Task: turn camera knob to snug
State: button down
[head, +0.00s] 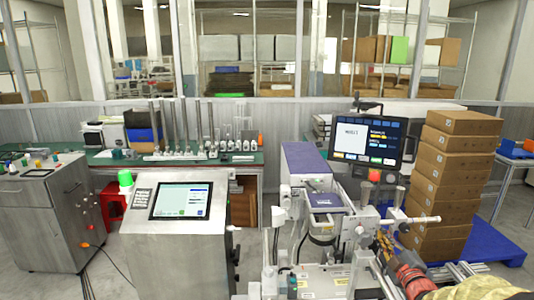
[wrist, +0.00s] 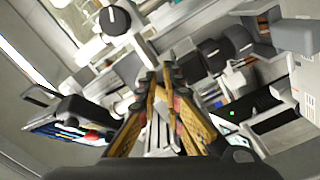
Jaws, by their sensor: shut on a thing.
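My gripper (wrist: 165,76) has its two yellow-and-black fingers brought together in the wrist view, closed on a small part at their tips. The part is mostly hidden by the fingers; I take it to be the camera knob, on the machine's pale metal frame. In the head view my gripper (head: 384,243) is small, at the right side of the white machine (head: 318,205). Two other round black knobs show in the wrist view, one at the upper left (wrist: 115,20) and one right of the fingertips (wrist: 214,55).
A monitor (head: 366,138) stands behind the machine. Stacked cardboard boxes (head: 450,180) stand on a blue pallet (head: 490,245) at the right. A steel cabinet with a touchscreen (head: 182,201) is left of the machine. Metal rails and brackets crowd the gripper.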

jog(key=shift+w+d+r+b, duration=0.1)
jog(key=shift+d+r+b, duration=0.3)
jog(key=shift+r+b, duration=0.5)
jog(key=shift+d+r+b, duration=0.1)
jog(key=shift+r+b, duration=0.2)
jog(key=shift+b, duration=0.4)
jog(key=shift+d, duration=0.15)
jog(key=s, duration=0.6)
jog(key=shift+d+f+b, duration=0.3)
jog(key=shift+d+b, duration=0.05)
dwell(0.4)
